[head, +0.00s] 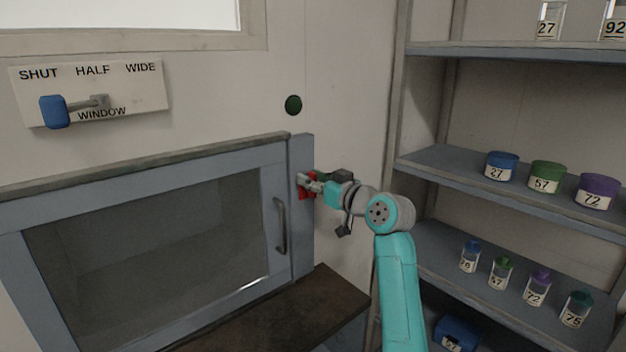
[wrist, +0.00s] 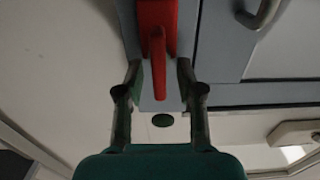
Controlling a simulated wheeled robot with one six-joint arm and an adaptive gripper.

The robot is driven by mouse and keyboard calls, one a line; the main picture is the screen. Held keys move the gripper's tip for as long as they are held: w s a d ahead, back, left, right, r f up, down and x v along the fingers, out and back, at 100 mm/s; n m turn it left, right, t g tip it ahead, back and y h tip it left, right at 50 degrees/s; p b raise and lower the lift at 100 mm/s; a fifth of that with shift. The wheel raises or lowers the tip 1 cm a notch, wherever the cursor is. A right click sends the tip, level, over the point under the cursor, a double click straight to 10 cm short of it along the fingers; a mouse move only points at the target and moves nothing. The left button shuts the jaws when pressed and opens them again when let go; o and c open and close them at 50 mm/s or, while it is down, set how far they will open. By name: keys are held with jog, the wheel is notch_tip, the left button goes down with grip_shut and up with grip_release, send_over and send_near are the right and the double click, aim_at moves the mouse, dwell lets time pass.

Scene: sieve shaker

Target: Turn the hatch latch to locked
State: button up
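The hatch latch is red and sits on the grey-blue post at the right side of the hatch. In the head view only a bit of the latch (head: 302,190) shows behind my gripper (head: 312,183). In the wrist view the latch's red lever (wrist: 158,62) lies between my two fingers, with a visible gap on each side. My gripper (wrist: 158,78) is open around the lever and does not appear to touch it. The hatch (head: 150,235) has a glass pane and a grey handle (head: 281,226), and looks closed. No lock markings are readable by the latch.
A green round knob (head: 293,104) is on the wall above the latch. A window lever with a blue grip (head: 54,111) is at upper left. Shelves (head: 470,178) with labelled jars stand at right. A dark brown ledge (head: 270,318) lies below the hatch.

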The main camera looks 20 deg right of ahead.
grip_shut()
jog(key=shift+d+m, duration=0.1)
jog(key=shift+m, duration=0.4)
jog(key=shift+w+d+f+m, duration=0.1)
jog(key=shift+d+f+m, duration=0.2)
jog(key=shift+m, duration=2.45)
jog(key=shift+w+d+f+m, duration=0.15)
jog(key=shift+f+m, duration=0.2)
jog(key=shift+m, duration=2.35)
jog(key=shift+w+d+f+m, duration=0.15)
jog(key=shift+f+m, duration=0.2)
jog(key=shift+m, duration=2.4)
jog(key=shift+s+f+m, duration=0.1)
jog(key=shift+m, duration=0.2)
jog(key=shift+o, duration=0.4)
grip_release()
jog(key=shift+r, duration=0.2)
